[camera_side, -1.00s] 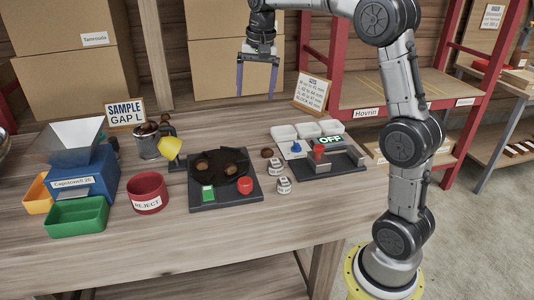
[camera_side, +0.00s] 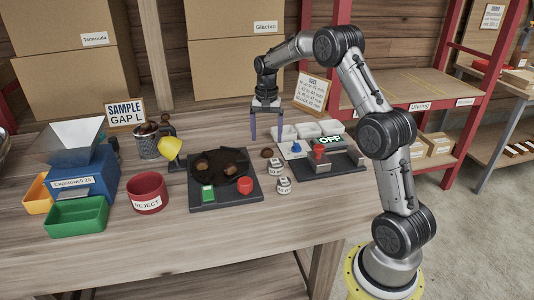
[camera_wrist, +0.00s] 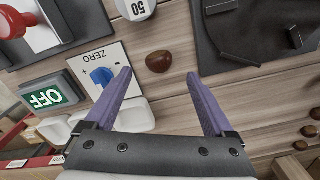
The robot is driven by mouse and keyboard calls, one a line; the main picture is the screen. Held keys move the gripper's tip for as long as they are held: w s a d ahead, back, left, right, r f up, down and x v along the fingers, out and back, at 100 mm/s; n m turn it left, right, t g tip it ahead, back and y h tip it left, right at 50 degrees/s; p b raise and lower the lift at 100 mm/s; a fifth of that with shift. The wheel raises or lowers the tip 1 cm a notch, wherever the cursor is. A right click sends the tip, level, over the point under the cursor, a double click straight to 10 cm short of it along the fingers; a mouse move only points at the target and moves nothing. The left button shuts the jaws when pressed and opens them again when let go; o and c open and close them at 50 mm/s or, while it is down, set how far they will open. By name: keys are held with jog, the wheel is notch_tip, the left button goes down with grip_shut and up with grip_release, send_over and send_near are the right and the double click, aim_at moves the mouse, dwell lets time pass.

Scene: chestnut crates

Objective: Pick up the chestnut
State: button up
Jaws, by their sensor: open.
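A brown chestnut (camera_side: 267,153) lies on the wooden table between the dark round-plate device and the gauge. In the wrist view the chestnut (camera_wrist: 159,61) shows just beyond the fingertips, between their lines. My gripper (camera_side: 267,138) points down above it with its two purple fingers apart. In the wrist view my gripper (camera_wrist: 160,75) is open, with nothing between the fingers. I cannot tell the exact height of the fingertips above the table.
Weights marked with numbers (camera_side: 283,185) stand near the chestnut. The round-plate device (camera_side: 225,195) with chestnuts on it is to the left, and the gauge with an OFF sign (camera_side: 330,140) to the right. White bins (camera_side: 284,132) stand behind. The red REJECT cup (camera_side: 147,193) is farther left.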

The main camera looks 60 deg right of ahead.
aim_at(267, 149)
jog(key=shift+s+d+f, duration=0.1)
jog(key=shift+f, duration=2.6)
grip_shut()
jog(key=shift+r, duration=0.1)
